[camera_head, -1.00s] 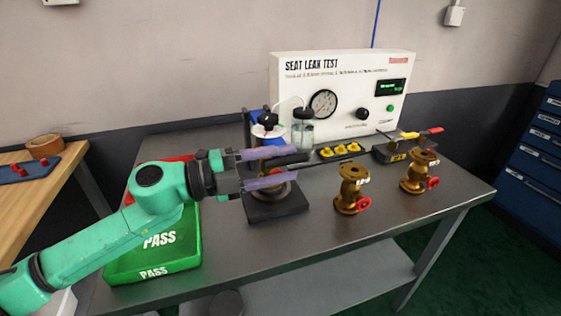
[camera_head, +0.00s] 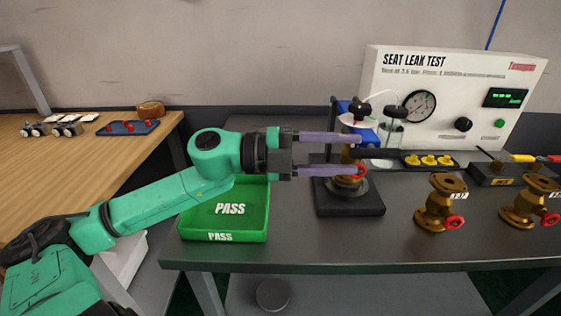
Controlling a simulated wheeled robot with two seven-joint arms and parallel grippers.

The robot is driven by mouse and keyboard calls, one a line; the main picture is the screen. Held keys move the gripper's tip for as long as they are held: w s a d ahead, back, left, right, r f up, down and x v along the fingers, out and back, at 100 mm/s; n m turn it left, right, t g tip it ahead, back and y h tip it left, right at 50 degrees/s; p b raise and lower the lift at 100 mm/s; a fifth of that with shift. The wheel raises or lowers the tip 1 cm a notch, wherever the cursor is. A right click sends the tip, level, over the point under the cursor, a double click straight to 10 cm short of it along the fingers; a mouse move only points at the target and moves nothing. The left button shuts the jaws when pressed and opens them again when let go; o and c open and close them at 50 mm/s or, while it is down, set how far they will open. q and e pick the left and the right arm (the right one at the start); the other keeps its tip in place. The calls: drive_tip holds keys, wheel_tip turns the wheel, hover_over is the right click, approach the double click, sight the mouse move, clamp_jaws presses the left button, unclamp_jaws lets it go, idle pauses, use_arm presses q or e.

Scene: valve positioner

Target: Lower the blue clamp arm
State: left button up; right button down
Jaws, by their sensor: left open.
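The test stand with its black base (camera_head: 350,200) is on the grey bench. Blue parts of the clamp (camera_head: 366,137) show on it, behind and around the upper finger, below a black knob and a white disc. A black bar (camera_head: 382,153) points right from the clamp. A brass valve with a red handwheel sits on the base, partly hidden by my fingers. My left gripper (camera_head: 362,154) is open, its two purple fingers pointing right, one above and one below the black bar's level. I cannot tell whether they touch it. My right gripper is not in view.
A green PASS tray (camera_head: 225,222) lies below my left arm. The white SEAT LEAK TEST panel (camera_head: 455,100) stands behind. Two brass valves, one here (camera_head: 440,205), are to the right. A glass jar (camera_head: 392,130) stands close behind the fingertips.

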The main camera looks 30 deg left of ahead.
use_arm(q)
drive_tip(key=v, duration=1)
